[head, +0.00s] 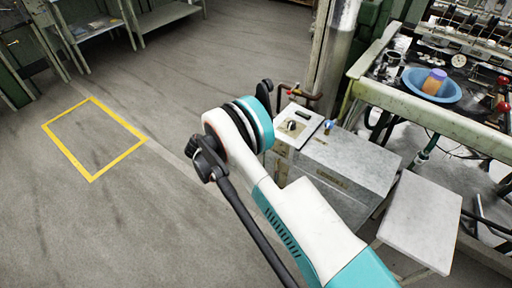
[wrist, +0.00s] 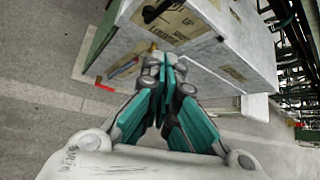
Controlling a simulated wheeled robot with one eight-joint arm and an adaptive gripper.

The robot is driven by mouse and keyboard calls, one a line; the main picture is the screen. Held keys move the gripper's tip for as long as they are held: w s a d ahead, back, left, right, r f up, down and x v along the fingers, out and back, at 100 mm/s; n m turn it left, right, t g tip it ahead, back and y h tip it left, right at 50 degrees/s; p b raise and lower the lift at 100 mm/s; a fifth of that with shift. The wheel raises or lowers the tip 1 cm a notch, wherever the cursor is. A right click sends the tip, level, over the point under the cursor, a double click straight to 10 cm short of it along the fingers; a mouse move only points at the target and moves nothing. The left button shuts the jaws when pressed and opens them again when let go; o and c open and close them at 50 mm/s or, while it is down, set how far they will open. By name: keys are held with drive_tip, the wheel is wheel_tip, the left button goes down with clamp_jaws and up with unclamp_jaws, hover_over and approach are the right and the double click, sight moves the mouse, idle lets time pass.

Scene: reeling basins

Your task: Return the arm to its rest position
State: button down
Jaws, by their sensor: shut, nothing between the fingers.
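My gripper (wrist: 165,82) shows in the wrist view with its teal fingers closed together and nothing between them. It points toward a grey metal cabinet (wrist: 205,35) with labels on its faces; I cannot tell how far apart they are. In the head view my white and teal arm (head: 310,225) rises from the bottom and bends at a joint near the middle. The gripper itself is hidden there.
In the head view the grey cabinet (head: 345,165) stands right of my arm, with a stool (head: 425,215) beside it. A blue basin (head: 450,92) holding an orange and purple object sits on the machine at the right. Floor with a yellow outline (head: 92,180) is clear at left.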

drive_tip(key=w+d+r+m+y, duration=0.1)
drive_tip(key=w+d+r+m, duration=0.2)
drive_tip(key=r, duration=0.7)
drive_tip(key=w+d+r+m+y, duration=0.1)
drive_tip(key=d+r+m, duration=0.35)
drive_tip(key=r, duration=0.45)
drive_tip(key=s+d+r+m+y, duration=0.1)
drive_tip(key=s+d+r+m, duration=0.25)
drive_tip(key=d+r, duration=0.4)
drive_tip(key=s+d+r+m+y, duration=0.2)
drive_tip(key=s+d+r+m, duration=0.15)
drive_tip(key=r, duration=0.65)
drive_tip(key=s+d+r+m+y, duration=0.1)
drive_tip(key=s+d+r+m, duration=0.35)
drive_tip(key=s, duration=0.45)
drive_tip(key=s+d+r+m+y, duration=0.1)
drive_tip(key=s+d+r+m, duration=0.2)
drive_tip(key=s+m, duration=0.4)
drive_tip(key=s+f+m+y, duration=0.1)
drive_tip(key=s+f+m, duration=0.1)
drive_tip(key=s, duration=0.5)
drive_tip(key=s+a+f+m+t+y, duration=0.1)
drive_tip(key=s+f+m, duration=0.1)
drive_tip(key=s, duration=0.6)
drive_tip(key=shift+f+m, duration=0.35)
drive_tip(key=shift+m, duration=0.25)
